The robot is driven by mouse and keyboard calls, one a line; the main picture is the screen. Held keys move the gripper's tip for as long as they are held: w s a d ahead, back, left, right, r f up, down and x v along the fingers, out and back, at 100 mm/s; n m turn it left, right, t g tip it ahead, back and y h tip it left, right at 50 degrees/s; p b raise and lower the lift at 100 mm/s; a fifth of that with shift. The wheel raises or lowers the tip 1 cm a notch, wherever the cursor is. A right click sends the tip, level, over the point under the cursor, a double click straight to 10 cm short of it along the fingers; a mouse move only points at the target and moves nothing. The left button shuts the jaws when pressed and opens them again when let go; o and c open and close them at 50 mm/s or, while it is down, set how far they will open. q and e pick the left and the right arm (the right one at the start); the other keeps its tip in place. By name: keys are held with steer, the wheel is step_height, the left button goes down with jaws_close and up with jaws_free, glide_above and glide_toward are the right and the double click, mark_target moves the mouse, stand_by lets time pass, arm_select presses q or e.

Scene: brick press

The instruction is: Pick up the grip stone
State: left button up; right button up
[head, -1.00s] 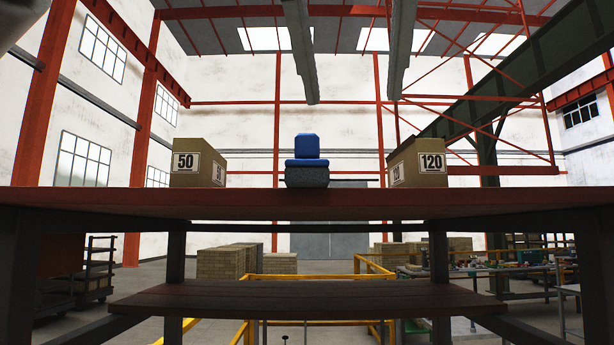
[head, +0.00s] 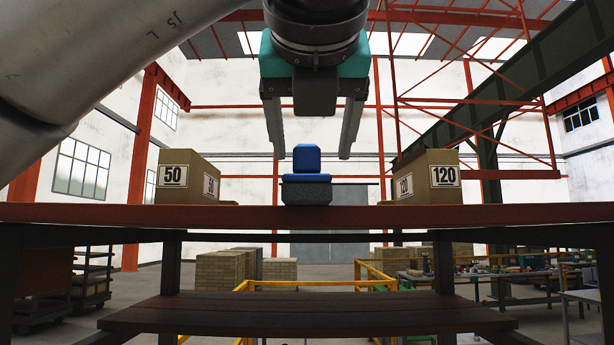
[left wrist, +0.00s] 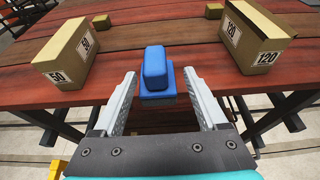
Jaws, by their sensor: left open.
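The grip stone is a dark grey block (head: 306,193) with a blue, stepped upper part (head: 306,160), standing upright on the red wooden table. In the left wrist view its blue top (left wrist: 155,68) shows, and most of the grey base is hidden. My left gripper (head: 312,154) is open and empty, with fingers pointing down toward the stone in the head view. In the left wrist view the fingers (left wrist: 160,77) lie to either side of the blue part, with gaps. I cannot tell how far the tips are from it. My right gripper is not in view.
A box marked 50 (head: 186,178) stands left of the stone and a box marked 120 (head: 428,177) stands right. Two small blocks (left wrist: 101,21) (left wrist: 214,11) sit farther back on the red table (left wrist: 200,55). The tabletop around the stone is clear.

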mark_target(307, 163)
arm_select(q)
steer(key=x, duration=0.1)
steer(key=p+x, duration=0.1)
steer(key=x, duration=0.1)
steer(key=p+x, duration=0.1)
steer(key=x, duration=0.1)
steer(key=shift+a+r, duration=0.1)
steer(key=shift+a, duration=0.25)
steer(key=shift+c, duration=0.3)
steer(key=shift+c, duration=0.9)
jaws_close()
